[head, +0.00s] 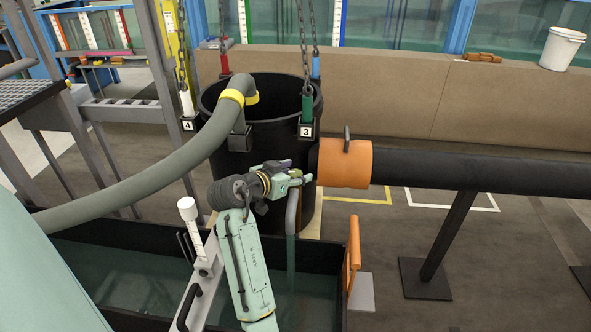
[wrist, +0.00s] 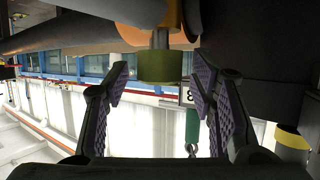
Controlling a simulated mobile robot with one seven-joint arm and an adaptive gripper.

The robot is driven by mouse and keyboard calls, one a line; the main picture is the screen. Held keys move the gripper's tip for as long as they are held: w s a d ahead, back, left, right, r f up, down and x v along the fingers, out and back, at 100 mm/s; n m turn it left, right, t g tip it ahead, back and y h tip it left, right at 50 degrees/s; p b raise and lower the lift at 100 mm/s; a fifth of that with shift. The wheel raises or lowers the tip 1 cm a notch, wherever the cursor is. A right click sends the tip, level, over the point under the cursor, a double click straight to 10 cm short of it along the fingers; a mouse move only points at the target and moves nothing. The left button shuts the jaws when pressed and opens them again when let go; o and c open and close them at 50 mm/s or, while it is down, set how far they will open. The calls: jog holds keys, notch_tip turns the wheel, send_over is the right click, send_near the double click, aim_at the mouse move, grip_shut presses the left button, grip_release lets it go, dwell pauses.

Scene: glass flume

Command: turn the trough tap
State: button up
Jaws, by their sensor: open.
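My gripper (head: 300,180) is open beside the black barrel, at the orange collar of the black pipe. In the wrist view my gripper (wrist: 160,72) has its two purple-padded fingers apart. An olive-green knob on a short metal stem (wrist: 158,66), which looks like the tap's handle, stands between the fingertips; I cannot tell whether they touch it. In the head view my gripper hides the knob. A grey bent spout (head: 292,212) hangs below my gripper over the black trough (head: 336,285), which holds water. A pale streak runs down below the spout.
The black barrel (head: 265,88) hangs on chains, with a grey hose (head: 150,172) over its rim. The orange collar (head: 345,163) and black pipe (head: 440,168) run right. An orange handle (head: 353,255) stands at the trough's right end. Open floor lies to the right.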

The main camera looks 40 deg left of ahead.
jog(key=shift+w+f, duration=0.2)
jog(key=shift+w, duration=0.1)
jog(key=shift+c, duration=0.3)
jog(key=c, duration=1.1)
